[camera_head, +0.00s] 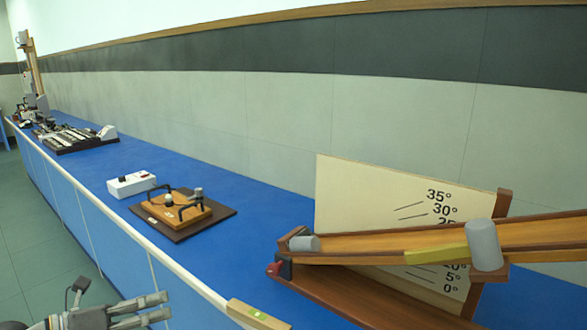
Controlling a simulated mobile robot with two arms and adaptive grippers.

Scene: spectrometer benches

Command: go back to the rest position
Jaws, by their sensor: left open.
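My left gripper (166,306) is at the bottom left of the head view. Its two fingers point right, with a gap between them and nothing held. It is over the green floor on the near side of the bench, apart from the bench's white front edge. The rest of its arm is cut off by the bottom of the frame. My right gripper is not in view.
The blue bench (262,222) runs along the wall. It carries a wooden ramp (400,241) with an angle board (340,205), an orange device on a dark board (228,211), a white box (131,184) and a distant dark rack (72,140). Green floor (35,245) is clear at left.

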